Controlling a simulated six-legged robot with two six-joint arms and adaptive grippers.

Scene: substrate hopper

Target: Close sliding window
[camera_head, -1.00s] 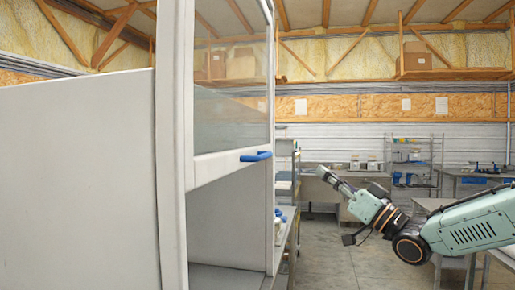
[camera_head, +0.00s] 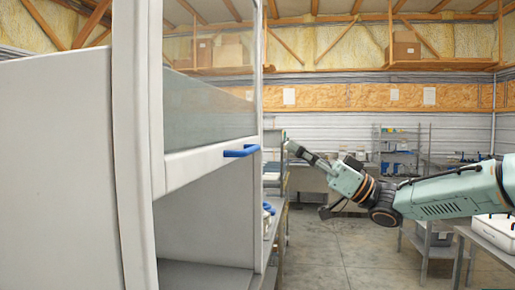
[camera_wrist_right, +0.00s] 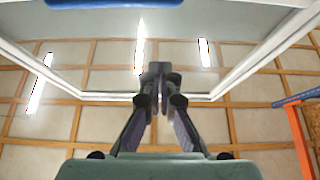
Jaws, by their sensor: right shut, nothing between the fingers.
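The sliding window (camera_head: 208,112) is a glass pane in a white frame on the front of a large white cabinet. It stands raised, with an open gap below its bottom rail. A blue handle (camera_head: 242,150) sticks out from that rail. My right gripper (camera_head: 291,148) is shut and empty, to the right of the handle at about its height in the picture, and apart from it. In the right wrist view, the shut fingers (camera_wrist_right: 159,70) point up the picture, and the blue handle (camera_wrist_right: 115,3) is cut off at the top edge. My left gripper is not in view.
The cabinet's white side wall (camera_head: 60,175) fills the left. A shelf unit (camera_head: 272,215) with small items stands just beyond the cabinet. A table with a white case (camera_head: 497,228) is at the right. The concrete floor (camera_head: 335,255) between is clear.

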